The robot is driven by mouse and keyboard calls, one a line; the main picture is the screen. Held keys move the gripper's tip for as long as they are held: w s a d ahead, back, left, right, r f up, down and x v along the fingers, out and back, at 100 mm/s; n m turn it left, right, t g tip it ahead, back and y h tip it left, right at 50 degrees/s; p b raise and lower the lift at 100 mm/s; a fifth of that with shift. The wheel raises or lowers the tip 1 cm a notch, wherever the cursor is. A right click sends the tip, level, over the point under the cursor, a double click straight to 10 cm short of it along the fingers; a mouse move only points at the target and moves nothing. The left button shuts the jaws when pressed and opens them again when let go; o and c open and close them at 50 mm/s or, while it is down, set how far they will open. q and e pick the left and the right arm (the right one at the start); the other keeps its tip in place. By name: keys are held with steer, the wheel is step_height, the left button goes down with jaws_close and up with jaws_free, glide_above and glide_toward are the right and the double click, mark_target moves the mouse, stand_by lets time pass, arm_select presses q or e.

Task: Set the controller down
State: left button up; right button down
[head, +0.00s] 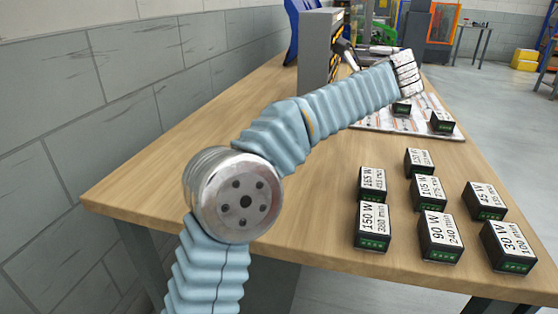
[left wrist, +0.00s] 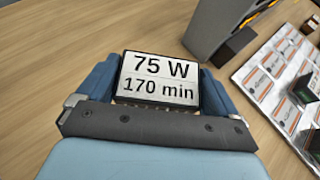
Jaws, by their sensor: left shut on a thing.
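My left gripper (left wrist: 158,88) is shut on a controller (left wrist: 160,66), a box with a white top label reading 75 W, 170 min. The blue fingers sit on its left and right sides. Bare wooden table shows around it in the left wrist view, but I cannot tell how high it is held or whether it touches the table. In the head view my own left arm reaches over the table, and the gripper and this controller are not clearly visible there. My right gripper is in neither view.
Several similar labelled black boxes (head: 438,240) stand on the table's near right (head: 330,240). A mat with printed cards (head: 375,125) holds two boxes, one at its right end (head: 442,122). A grey rack (head: 318,50) stands behind. Table is bare at left.

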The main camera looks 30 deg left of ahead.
arm_select(q)
steer(key=s+a+f+b, duration=0.4)
steer(key=s+a+f, duration=0.4)
steer(key=shift+a+f, duration=0.15)
steer(key=shift+f, duration=0.05)
steer(key=shift+s+a+f+b, duration=0.1)
steer(key=shift+s+f+b, duration=0.1)
steer(key=shift+b, duration=0.15)
steer(key=shift+s+a+f+b, duration=0.15)
steer(key=shift+f+b, duration=0.25)
steer(key=shift+f, duration=1.3)
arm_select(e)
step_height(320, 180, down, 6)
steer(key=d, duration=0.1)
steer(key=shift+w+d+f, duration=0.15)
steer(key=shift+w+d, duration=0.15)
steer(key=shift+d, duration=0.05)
arm_select(q)
steer(key=shift+f, duration=0.1)
steer(key=o, duration=0.9)
steer(key=shift+o, duration=0.2)
steer(key=shift+d+r, duration=0.3)
steer(key=p+v, duration=0.1)
steer(key=v, duration=1)
steer(key=shift+s+d, duration=0.15)
steer(key=shift+s, duration=0.1)
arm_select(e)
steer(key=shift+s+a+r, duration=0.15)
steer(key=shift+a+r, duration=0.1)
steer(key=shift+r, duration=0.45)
